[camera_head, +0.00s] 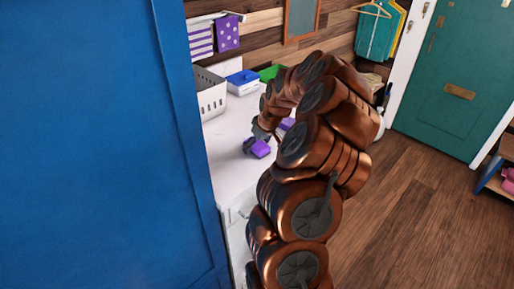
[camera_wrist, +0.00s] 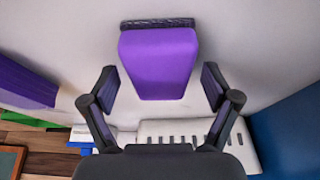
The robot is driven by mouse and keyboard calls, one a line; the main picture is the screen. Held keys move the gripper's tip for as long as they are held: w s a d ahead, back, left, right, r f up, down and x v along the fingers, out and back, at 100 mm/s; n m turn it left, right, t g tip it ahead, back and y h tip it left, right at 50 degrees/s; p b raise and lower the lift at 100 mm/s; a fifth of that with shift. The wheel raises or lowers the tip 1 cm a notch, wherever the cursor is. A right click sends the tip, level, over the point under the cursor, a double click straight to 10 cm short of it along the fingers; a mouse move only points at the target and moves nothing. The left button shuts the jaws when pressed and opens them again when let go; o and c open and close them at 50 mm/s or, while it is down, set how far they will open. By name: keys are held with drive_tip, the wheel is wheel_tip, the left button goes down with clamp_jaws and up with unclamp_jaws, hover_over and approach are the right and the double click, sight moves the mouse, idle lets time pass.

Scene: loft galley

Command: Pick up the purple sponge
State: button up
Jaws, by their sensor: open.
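The purple sponge (camera_head: 260,149) is on the white counter in the head view, close by my gripper (camera_head: 254,138). In the wrist view the sponge (camera_wrist: 158,62) shows a purple face with a dark, rough strip along its top edge. My gripper (camera_wrist: 160,82) is open, with one finger to each side of the sponge's lower part in the picture. Gaps show between the sponge and both fingers. I cannot tell how far the fingertips are from the sponge in depth.
The white counter (camera_head: 226,172) also bears a white basket (camera_head: 211,95), a blue-lidded box (camera_head: 243,82) and a green container (camera_head: 270,73). Another purple item (camera_head: 288,124) lies beside my arm; a purple block (camera_wrist: 22,84) shows at left in the wrist view. A blue panel (camera_head: 85,150) stands left.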

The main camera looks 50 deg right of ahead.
sight(257, 143)
drive_tip(key=shift+f+b, duration=0.2)
drive_tip(key=shift+b, duration=0.2)
drive_tip(key=shift+c, duration=0.3)
idle(0.3)
drive_tip(key=c, duration=1)
drive_tip(key=shift+o, duration=0.2)
drive_tip(key=shift+r+p, duration=0.2)
drive_tip(key=shift+p, duration=0.15)
drive_tip(key=shift+r+p, duration=0.2)
drive_tip(key=shift+p, duration=0.1)
drive_tip(key=shift+w+d+r+b, duration=0.1)
drive_tip(key=shift+r+b, duration=1)
drive_tip(key=shift+r, duration=0.45)
drive_tip(key=s+a+b, duration=0.2)
drive_tip(key=s+a, duration=0.1)
drive_tip(key=s, duration=0.4)
drive_tip(key=s+a+r+b, duration=0.1)
drive_tip(key=s+a+b, duration=0.2)
drive_tip(key=s, duration=0.4)
drive_tip(key=shift+s+a+r, duration=0.3)
drive_tip(key=shift+s, duration=0.1)
